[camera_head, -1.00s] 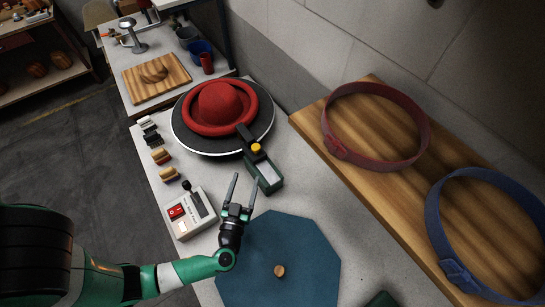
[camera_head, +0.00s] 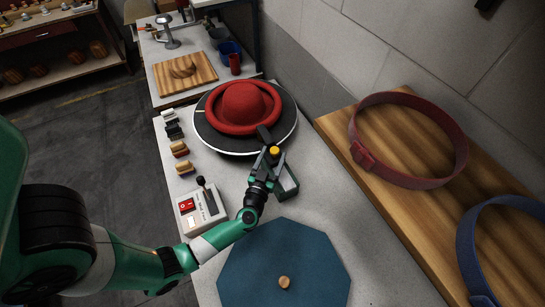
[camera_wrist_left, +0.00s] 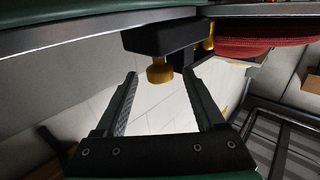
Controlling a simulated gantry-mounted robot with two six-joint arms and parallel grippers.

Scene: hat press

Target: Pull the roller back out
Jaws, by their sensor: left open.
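The roller unit has a black arm with a yellow knob (camera_head: 274,151), and its black head reaches over the near rim of the round turntable (camera_head: 215,137). Its dark green base (camera_head: 289,186) stands on the bench. A red hat (camera_head: 241,105) with a thick rolled brim sits on the turntable. My left gripper (camera_head: 266,162) is open beside the knob. In the left wrist view the knob (camera_wrist_left: 160,70) hangs below a black block (camera_wrist_left: 160,38), between the spread fingertips (camera_wrist_left: 160,88) and apart from both. My right gripper is out of view.
A control box (camera_head: 200,209) with a red switch and a lever stands left of my arm. Several small brushes line the bench's left edge. A wooden board (camera_head: 400,185) with red and blue bands is at right.

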